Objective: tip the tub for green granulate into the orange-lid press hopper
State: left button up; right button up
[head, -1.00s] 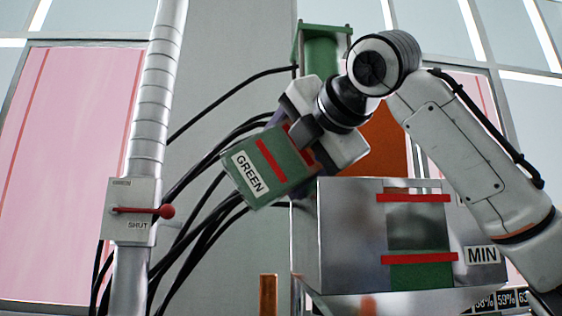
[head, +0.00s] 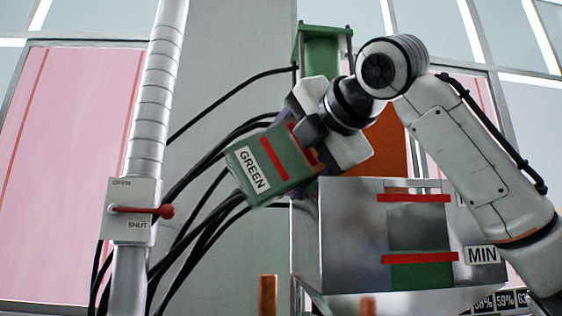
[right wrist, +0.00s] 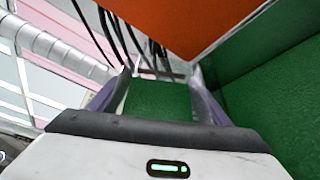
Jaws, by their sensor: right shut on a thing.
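The green tub (head: 270,178), labelled GREEN and banded in red, is held in the air, tilted, just left of and above the press hopper (head: 345,235). My right gripper (head: 308,140) is shut on it. The right wrist view shows green (right wrist: 158,100) between the fingers and a larger green surface (right wrist: 285,85) at the right; I cannot tell which part that is. The orange lid (head: 388,150) stands raised behind the hopper and also shows in the right wrist view (right wrist: 190,22). No granulate is seen falling. The hopper's inside is hidden in the head view. My left gripper is out of view.
The hopper window (head: 418,232) has two red bars, with green low down near the MIN label (head: 482,254). A metal pipe (head: 150,110) with a red-handled shutter box (head: 130,210) stands left. Black cables (head: 195,215) hang between. A green cylinder (head: 322,55) rises behind.

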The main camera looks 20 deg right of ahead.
jog(key=shift+w+d+f+m, duration=0.15)
jog(key=shift+d+f+m, duration=0.15)
jog(key=shift+d+f, duration=0.2)
jog(key=shift+w+d+f+m, duration=0.15)
jog(key=shift+d+f+m, duration=0.2)
jog(key=shift+d, duration=0.15)
jog(key=shift+s+d+r+m+b, duration=0.1)
jog(key=shift+d+r+m, duration=0.1)
jog(key=shift+d, duration=0.4)
jog(key=shift+s+d+r+m+b, duration=0.15)
jog(key=shift+d+m, duration=0.1)
jog(key=shift+d, duration=0.35)
jog(key=shift+s+d+r+m+b, duration=0.1)
jog(key=shift+d+m, duration=0.1)
jog(key=shift+d, duration=0.4)
dwell(2.8)
jog(key=shift+s+d+f, duration=0.1)
jog(key=shift+s+d, duration=0.05)
jog(key=shift+d, duration=0.45)
jog(key=shift+s+d, duration=0.15)
jog(key=shift+d, duration=0.45)
jog(key=c, duration=0.4)
jog(key=shift+a, duration=0.3)
jog(key=shift+c, duration=0.3)
jog(key=shift+a, duration=0.25)
jog(key=shift+w+a+r+t, duration=0.25)
jog(key=shift+a+r+t, duration=0.15)
jog(key=shift+a+r, duration=0.1)
